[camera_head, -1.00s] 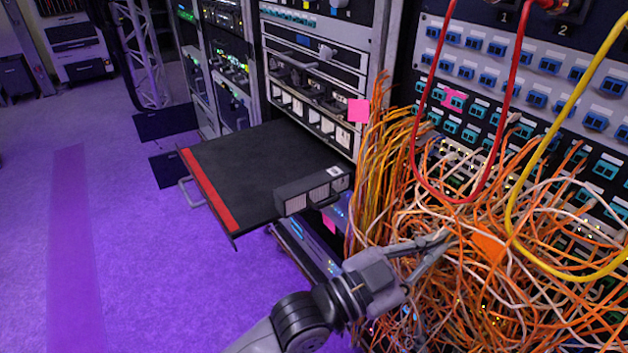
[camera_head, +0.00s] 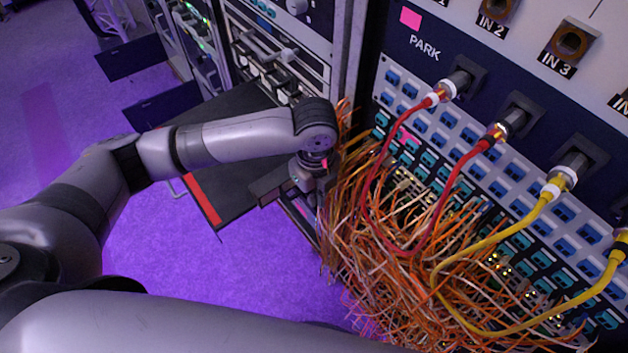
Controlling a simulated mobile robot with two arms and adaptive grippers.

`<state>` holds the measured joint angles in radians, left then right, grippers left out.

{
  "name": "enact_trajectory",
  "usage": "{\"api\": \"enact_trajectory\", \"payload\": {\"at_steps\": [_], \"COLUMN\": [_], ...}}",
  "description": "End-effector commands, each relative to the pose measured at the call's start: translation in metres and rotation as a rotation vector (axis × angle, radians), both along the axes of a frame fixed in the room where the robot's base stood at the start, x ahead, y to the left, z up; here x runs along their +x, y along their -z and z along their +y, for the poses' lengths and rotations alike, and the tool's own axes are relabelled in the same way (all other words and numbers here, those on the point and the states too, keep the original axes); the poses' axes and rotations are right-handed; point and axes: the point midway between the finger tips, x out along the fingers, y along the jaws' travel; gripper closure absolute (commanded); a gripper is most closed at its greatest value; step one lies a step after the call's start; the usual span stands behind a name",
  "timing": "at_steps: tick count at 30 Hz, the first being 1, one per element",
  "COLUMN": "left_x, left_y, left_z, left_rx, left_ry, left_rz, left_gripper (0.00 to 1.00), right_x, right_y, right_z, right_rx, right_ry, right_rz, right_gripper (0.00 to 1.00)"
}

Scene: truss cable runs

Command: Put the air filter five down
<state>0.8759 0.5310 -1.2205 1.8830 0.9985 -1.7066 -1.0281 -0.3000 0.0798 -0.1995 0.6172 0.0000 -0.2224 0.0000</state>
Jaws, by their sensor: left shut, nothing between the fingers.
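A dark box-like unit (camera_head: 268,188), which may be the air filter, sits at the right front corner of a pulled-out black shelf (camera_head: 232,200) with a red front strip (camera_head: 203,203). I cannot read a number on it. My left arm reaches across the shelf from the left. My left gripper (camera_head: 308,180) points down at the unit's right end, close to the orange cables. It is shut with nothing held; its fingertips are hard to make out, and I cannot tell if it touches the unit. My right gripper is out of view.
A dense bundle of orange cables (camera_head: 400,260) hangs just right of my left gripper. Red cables (camera_head: 372,185) and a yellow cable (camera_head: 480,250) loop from the patch panel's jacks. Open purple floor (camera_head: 190,285) lies in front of the shelf.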

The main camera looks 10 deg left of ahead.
Motion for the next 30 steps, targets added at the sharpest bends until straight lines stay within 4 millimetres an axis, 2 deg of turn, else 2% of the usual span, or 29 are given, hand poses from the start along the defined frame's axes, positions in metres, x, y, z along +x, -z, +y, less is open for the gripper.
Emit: {"api": "enact_trajectory", "payload": {"at_steps": [13,15,19,30], "left_x": [-0.001,0.010,0.019,0.025], "left_y": [0.093,0.087,0.088,0.088], "left_z": [0.000,0.012,0.024,0.031], "left_rx": [-0.001,0.000,-0.001,-0.003], "left_ry": [-0.002,-0.005,-0.003,0.000], "left_rz": [0.002,-0.005,-0.003,-0.004], "left_gripper": [1.00,1.00,1.00,1.00], "right_x": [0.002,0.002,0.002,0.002], "right_y": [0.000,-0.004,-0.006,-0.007], "right_z": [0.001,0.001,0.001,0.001], "right_rx": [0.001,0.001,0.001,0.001], "right_ry": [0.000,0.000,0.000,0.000], "right_rz": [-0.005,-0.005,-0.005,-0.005], "right_gripper": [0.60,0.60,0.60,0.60]}}
